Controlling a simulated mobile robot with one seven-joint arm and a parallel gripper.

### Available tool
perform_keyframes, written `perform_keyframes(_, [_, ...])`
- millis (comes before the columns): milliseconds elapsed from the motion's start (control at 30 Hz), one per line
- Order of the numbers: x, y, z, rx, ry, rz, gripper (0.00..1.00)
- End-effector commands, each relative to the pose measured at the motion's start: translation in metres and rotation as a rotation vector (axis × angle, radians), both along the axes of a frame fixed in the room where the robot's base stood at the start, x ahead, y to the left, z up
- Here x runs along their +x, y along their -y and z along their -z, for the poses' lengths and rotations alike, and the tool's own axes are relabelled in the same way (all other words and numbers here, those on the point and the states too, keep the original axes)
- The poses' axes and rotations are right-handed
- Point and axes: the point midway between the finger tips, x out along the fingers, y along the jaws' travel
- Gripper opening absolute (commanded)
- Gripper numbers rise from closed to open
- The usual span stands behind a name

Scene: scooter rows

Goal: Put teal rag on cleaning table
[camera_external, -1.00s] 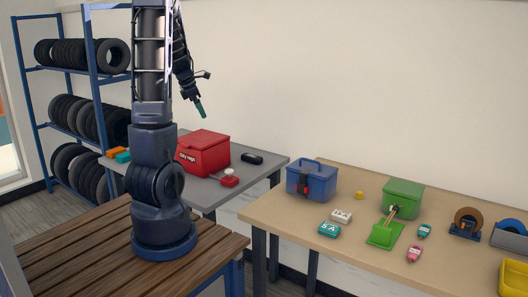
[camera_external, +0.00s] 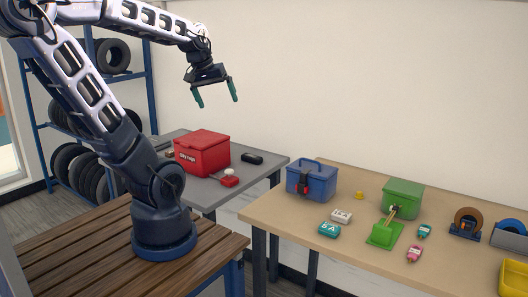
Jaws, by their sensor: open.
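My gripper (camera_external: 216,94) is open and empty, with its two teal fingertips pointing down. It hangs in the air above the grey table (camera_external: 272,165), higher than the red lidded bin (camera_external: 203,154). No teal rag shows clearly now; my arm covers the left end of the grey table, where a small teal thing lay earlier. No label tells which table is the cleaning table.
The tan table also holds a blue toolbox (camera_external: 311,181), a green box (camera_external: 403,197), a green dustpan (camera_external: 384,234) and tape dispensers at right. A black object (camera_external: 252,158) lies beside the red bin. A tyre rack (camera_external: 152,90) stands behind my arm.

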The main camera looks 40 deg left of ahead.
Motion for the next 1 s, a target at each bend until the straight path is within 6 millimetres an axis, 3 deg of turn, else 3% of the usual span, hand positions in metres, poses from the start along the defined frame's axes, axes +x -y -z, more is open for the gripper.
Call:
perform_keyframes(100, [-0.024,0.013,-0.002,0.109,0.036,0.172,1.00])
perform_keyframes(300, [-0.045,0.023,-0.001,0.225,0.062,0.342,1.00])
perform_keyframes(1000, [-0.048,0.025,0.000,0.245,0.064,0.370,1.00])
